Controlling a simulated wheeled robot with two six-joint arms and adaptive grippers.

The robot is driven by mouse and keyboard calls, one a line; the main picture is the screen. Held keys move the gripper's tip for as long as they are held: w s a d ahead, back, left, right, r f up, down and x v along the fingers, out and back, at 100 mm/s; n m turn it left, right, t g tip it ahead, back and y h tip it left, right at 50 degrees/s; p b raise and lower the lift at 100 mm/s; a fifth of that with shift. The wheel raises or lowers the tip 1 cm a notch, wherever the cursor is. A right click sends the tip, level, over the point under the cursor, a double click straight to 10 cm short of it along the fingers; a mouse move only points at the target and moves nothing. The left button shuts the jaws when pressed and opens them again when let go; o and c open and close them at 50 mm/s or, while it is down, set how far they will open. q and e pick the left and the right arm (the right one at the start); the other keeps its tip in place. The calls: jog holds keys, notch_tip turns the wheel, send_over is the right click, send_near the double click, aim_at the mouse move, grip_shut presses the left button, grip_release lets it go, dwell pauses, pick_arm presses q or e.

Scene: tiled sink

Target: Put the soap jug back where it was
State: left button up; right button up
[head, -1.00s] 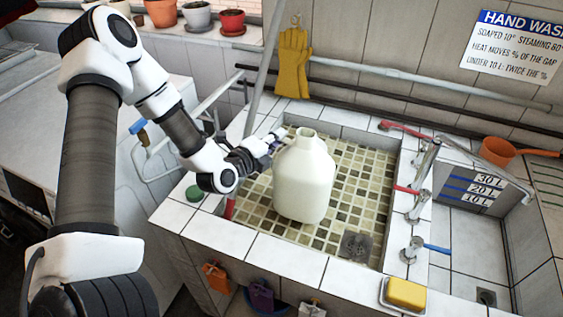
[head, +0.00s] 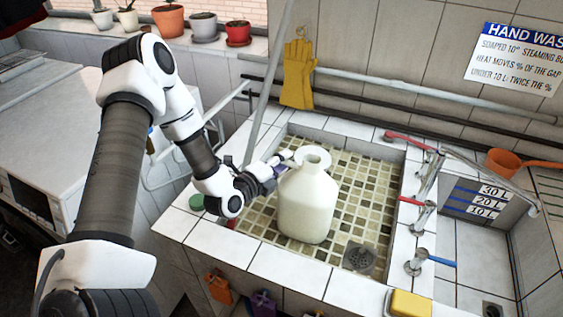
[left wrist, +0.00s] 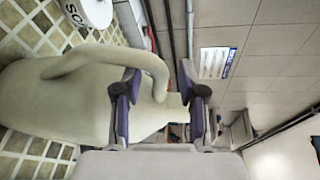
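The soap jug (head: 308,203), pale cream and uncapped, stands upright in the tiled sink basin (head: 375,185). My left gripper (head: 278,168) is at the jug's upper left side. In the left wrist view the jug (left wrist: 60,95) lies sideways across the picture, with its looped handle and neck by the purple-padded fingers (left wrist: 160,108). The fingers are apart, and I see no firm hold on the jug. My right gripper is out of view.
Taps (head: 425,190) with red and blue levers line the basin's right rim. A yellow sponge (head: 409,303) sits at the front right corner and a green round item (head: 196,202) on the left rim. Yellow gloves (head: 298,75) hang behind. A drain (head: 360,257) lies in front of the jug.

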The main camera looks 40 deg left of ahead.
pick_arm(q)
jog(key=shift+a+r+p, duration=0.1)
jog(key=shift+r+p, duration=0.2)
jog(key=shift+r, duration=0.2)
jog(key=s+r+p, duration=0.1)
jog(key=s+p, duration=0.2)
jog(key=s, duration=0.9)
jog(key=shift+r, duration=0.35)
jog(key=shift+w, duration=0.1)
